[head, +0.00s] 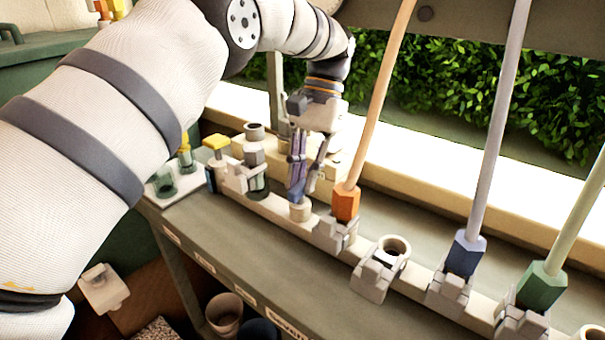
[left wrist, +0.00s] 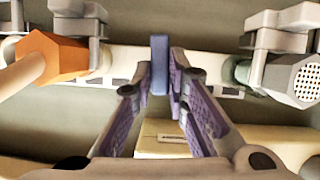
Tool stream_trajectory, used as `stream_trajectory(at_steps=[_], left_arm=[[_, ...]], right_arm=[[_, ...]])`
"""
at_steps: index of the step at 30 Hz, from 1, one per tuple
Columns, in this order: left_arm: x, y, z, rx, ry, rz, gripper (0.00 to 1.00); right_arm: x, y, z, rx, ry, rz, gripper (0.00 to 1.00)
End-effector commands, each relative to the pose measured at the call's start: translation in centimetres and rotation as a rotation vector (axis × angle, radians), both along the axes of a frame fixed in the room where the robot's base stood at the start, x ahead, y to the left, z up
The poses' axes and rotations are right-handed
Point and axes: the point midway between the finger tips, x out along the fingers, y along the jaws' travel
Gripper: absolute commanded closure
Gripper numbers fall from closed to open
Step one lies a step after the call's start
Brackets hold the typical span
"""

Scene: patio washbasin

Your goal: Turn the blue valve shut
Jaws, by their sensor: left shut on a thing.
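The blue valve shows in the left wrist view as a narrow blue handle (left wrist: 159,64) standing between the fingertips. There it lies crosswise to the pale rail behind it. My left gripper (left wrist: 160,88) is shut on this handle, one purple-padded finger on each side. In the head view my left gripper (head: 299,188) points down at the rail, left of the orange hose end, above a short pale round stub (head: 300,211). The fingers largely hide the handle there. My right gripper is in neither view.
An orange hose end (head: 346,203) stands close right of my left gripper. An empty holder (head: 381,268), a blue hose end (head: 465,253) and a green one (head: 541,285) follow. A yellow-topped part (head: 215,142) is to the left. The grey counter front (head: 270,255) is clear.

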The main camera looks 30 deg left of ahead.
Motion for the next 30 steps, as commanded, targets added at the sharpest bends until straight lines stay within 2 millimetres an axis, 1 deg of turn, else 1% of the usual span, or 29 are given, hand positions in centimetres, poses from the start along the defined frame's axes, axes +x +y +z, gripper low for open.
stream_trajectory(at_steps=[9,24,25,27,30], left_arm=[[0.04,-0.16,0.05,0.0,-0.003,-0.089,1.0],[0.04,-0.17,0.02,-0.001,-0.003,-0.104,1.0],[0.04,-0.17,0.02,-0.001,-0.003,-0.104,0.79],[0.04,-0.17,0.02,0.0,-0.003,-0.103,0.66],[0.03,-0.17,0.01,0.0,-0.002,-0.102,0.66]], right_arm=[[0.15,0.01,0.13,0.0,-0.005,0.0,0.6],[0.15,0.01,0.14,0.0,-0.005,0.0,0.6],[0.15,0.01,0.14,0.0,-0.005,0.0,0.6],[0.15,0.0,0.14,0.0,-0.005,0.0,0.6],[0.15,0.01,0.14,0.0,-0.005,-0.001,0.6]])
